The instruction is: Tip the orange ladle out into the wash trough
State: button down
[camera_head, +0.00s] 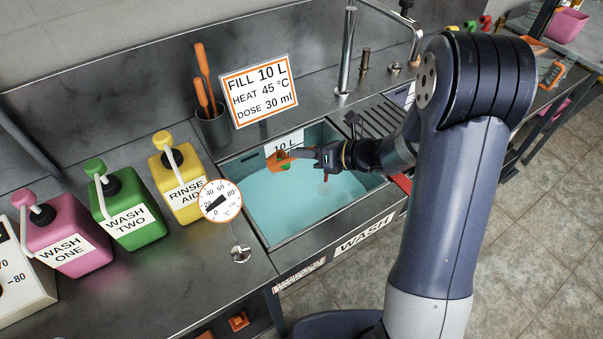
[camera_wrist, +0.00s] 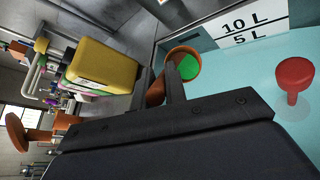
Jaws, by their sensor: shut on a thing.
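The orange ladle (camera_head: 277,158) is in my gripper (camera_head: 300,154), over the back left part of the wash trough (camera_head: 318,134). In the wrist view the ladle's bowl (camera_wrist: 184,56) is just beyond the fingertips (camera_wrist: 168,84), with green liquid inside. My gripper is shut on the ladle; the fingers hide part of it. The bowl is above the pale blue water, apart from it as far as I can see. I cannot tell how far it is tilted. The trough's level plate (camera_wrist: 253,30) reads 10 L and 5 L.
Yellow rinse aid (camera_head: 178,177), green wash two (camera_head: 124,204) and pink wash one (camera_head: 66,233) bottles stand left of the trough. A dial thermometer (camera_head: 220,201) sits at its left edge. A tap (camera_head: 347,50) and a sign (camera_head: 259,90) stand behind. A red knob (camera_wrist: 295,75) shows over the water.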

jog(key=shift+s+d+f+m+t+y+b, duration=0.15)
jog(key=shift+d+f+y+b, duration=0.3)
jog(key=shift+b, duration=0.7)
jog(key=shift+w+d+f+m+t+y+b, duration=0.15)
jog(key=shift+d+y+b, duration=0.25)
jog(key=shift+y+b, duration=0.6)
jog(key=shift+s+d+f+m+t+y+b, duration=0.1)
jog(key=shift+d+f+m+t+y+b, duration=0.25)
jog(key=shift+b, duration=1)
